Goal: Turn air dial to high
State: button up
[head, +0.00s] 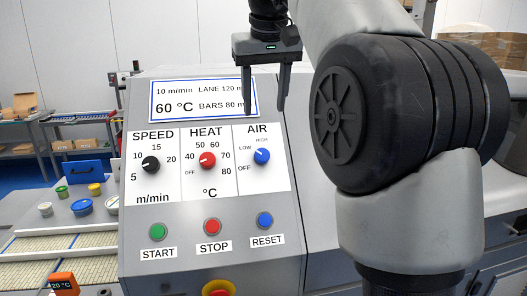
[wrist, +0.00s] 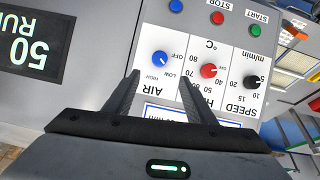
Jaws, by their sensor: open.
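The AIR dial (head: 262,156) is a round blue knob at the right of the white dial strip on the sloped grey control panel. Its labels run OFF at lower left, LOW at upper left and HIGH at the top. Its small white mark points to the left side, toward OFF or LOW; I cannot tell which exactly. My gripper (head: 264,112) is open and empty, fingers down, above the dial and in front of the display. In the wrist view, the dial (wrist: 160,58) shows upside down just beyond the gap between the fingertips (wrist: 160,75), apart from them.
The red HEAT dial (head: 207,160) and black SPEED dial (head: 151,165) sit to the left. Green START (head: 157,232), red STOP (head: 212,226) and blue RESET (head: 265,220) buttons lie below. A red emergency knob (head: 219,289) is at the bottom. Lidded tubs (head: 82,207) stand left.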

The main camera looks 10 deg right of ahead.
aim_at(263, 154)
jog(key=b+x, duration=0.2)
jog(key=x, duration=1.3)
jog(key=shift+d, duration=0.1)
jog(key=shift+c, duration=0.4)
jog(key=c, duration=1)
jog(key=shift+o, duration=0.2)
